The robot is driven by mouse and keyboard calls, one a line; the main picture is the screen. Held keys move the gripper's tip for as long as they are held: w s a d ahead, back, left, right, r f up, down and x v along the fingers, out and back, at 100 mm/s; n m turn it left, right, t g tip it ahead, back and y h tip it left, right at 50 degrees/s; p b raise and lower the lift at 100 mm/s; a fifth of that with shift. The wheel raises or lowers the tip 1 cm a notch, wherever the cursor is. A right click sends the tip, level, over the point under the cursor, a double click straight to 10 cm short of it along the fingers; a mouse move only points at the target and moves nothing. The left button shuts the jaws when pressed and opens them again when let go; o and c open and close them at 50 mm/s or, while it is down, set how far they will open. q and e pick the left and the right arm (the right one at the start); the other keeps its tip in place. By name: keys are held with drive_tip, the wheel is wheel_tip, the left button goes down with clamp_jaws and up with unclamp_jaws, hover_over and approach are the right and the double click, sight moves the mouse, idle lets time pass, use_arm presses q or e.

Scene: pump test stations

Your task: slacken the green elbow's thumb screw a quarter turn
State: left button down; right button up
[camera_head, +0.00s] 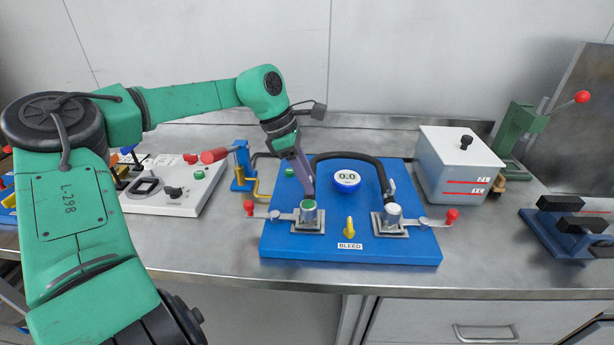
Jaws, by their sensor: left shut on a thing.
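The blue pump board (350,254) lies on the steel bench and carries two metal fittings. The left fitting (308,219) has a green top (309,205), which I take for the green elbow's thumb screw. My left gripper (309,194) reaches down to this green top from above and is shut on it. The fingers partly hide the contact. The right fitting (393,213) has a black hose (350,156) running to it. My right gripper is not in view.
A round gauge (347,180) reads 0.0, with a yellow bleed valve (349,228) in front. Red-knobbed levers (249,207) (451,215) stick out at both sides. A white box (458,165) stands at right, a grey panel (170,203) at left. The bench front is clear.

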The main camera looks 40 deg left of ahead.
use_arm(q)
drive_tip(key=shift+n, duration=0.3)
drive_tip(key=n+t+y+b, duration=0.1)
drive_tip(key=n+b, duration=0.2)
drive_tip(key=n, duration=0.1)
drive_tip(key=shift+s+f, duration=0.1)
drive_tip(key=shift+f, duration=0.05)
drive_tip(key=n+y+b, duration=0.1)
drive_tip(key=n, duration=0.1)
drive_tip(key=n+y+b, duration=0.1)
drive_tip(key=n, duration=0.1)
drive_tip(key=shift+d+n+t+b, duration=0.2)
drive_tip(key=shift+n+t+b, duration=0.1)
drive_tip(key=shift+t+b, duration=0.1)
drive_tip(key=n+y+b, duration=0.2)
drive_tip(key=n, duration=0.2)
drive_tip(key=shift+d+n, duration=0.1)
drive_tip(key=shift+n, duration=0.2)
drive_tip(key=shift+d+n+g+y+b, duration=0.1)
drive_tip(key=shift+n+g+y+b, duration=0.4)
drive_tip(key=shift+n+b, duration=0.95)
drive_tip(key=shift+n+p, duration=0.4)
drive_tip(key=shift+n, duration=0.05)
drive_tip(key=shift+c, duration=2.2)
unclamp_jaws()
